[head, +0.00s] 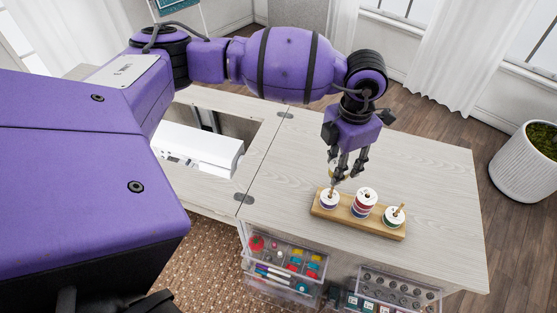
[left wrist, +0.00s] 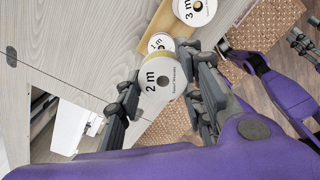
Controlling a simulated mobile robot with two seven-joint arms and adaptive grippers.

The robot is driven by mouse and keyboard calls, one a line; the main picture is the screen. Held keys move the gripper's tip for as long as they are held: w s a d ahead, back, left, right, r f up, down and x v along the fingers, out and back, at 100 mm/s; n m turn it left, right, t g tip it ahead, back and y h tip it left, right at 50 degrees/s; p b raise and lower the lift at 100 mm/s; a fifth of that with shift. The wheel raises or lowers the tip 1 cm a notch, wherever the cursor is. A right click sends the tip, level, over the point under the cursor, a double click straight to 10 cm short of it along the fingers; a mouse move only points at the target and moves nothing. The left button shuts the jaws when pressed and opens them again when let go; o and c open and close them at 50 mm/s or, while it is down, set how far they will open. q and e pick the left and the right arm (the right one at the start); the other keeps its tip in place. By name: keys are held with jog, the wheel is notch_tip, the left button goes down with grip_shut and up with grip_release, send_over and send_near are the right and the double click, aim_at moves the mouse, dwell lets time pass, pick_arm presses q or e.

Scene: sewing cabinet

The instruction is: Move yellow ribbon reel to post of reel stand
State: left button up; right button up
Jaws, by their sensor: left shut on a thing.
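My left gripper (head: 347,172) is shut on the yellow ribbon reel, just above the left end of the wooden reel stand (head: 385,230). In the left wrist view the yellow ribbon reel (left wrist: 158,82) shows a white face marked "2 m" and a thin yellow edge between the fingers (left wrist: 163,100). In the head view the fingers mostly hide it. Below it on the stand is a small purple-banded reel (head: 327,201), whose face reads "1 m" in the left wrist view (left wrist: 160,42). I cannot tell whether the two reels touch.
A taller red and purple reel (head: 363,205) stands mid-stand, and a green reel (head: 394,218) with its post tip showing is at the right end. Clear drawers (head: 285,265) hold sewing items below. The tabletop (head: 440,190) right of the stand is clear. Part of my right arm (left wrist: 290,95) shows in the wrist view.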

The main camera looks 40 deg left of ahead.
pick_arm(q)
notch_tip(320, 180, down, 2)
jog(key=shift+s+a+f+b, duration=0.1)
jog(key=shift+f+b, duration=0.15)
jog(key=shift+b, duration=0.05)
jog(key=shift+f, duration=0.4)
jog(key=shift+r, duration=0.3)
jog(key=shift+f, duration=0.75)
pick_arm(e)
jog(key=shift+s+f, duration=0.6)
jog(key=shift+f, duration=0.15)
jog(key=shift+d, duration=0.15)
pick_arm(q)
jog(key=shift+f+b, duration=0.3)
jog(key=shift+b, duration=0.05)
pick_arm(e)
jog(key=shift+s+d+f, duration=0.1)
jog(key=shift+s+f, duration=0.1)
pick_arm(q)
jog(key=shift+f+b, duration=0.4)
jog(key=shift+f, duration=0.75)
pick_arm(e)
jog(key=shift+s+a+f+g, duration=0.2)
jog(key=shift+s+f+g, duration=0.1)
jog(key=shift+s+f, duration=0.25)
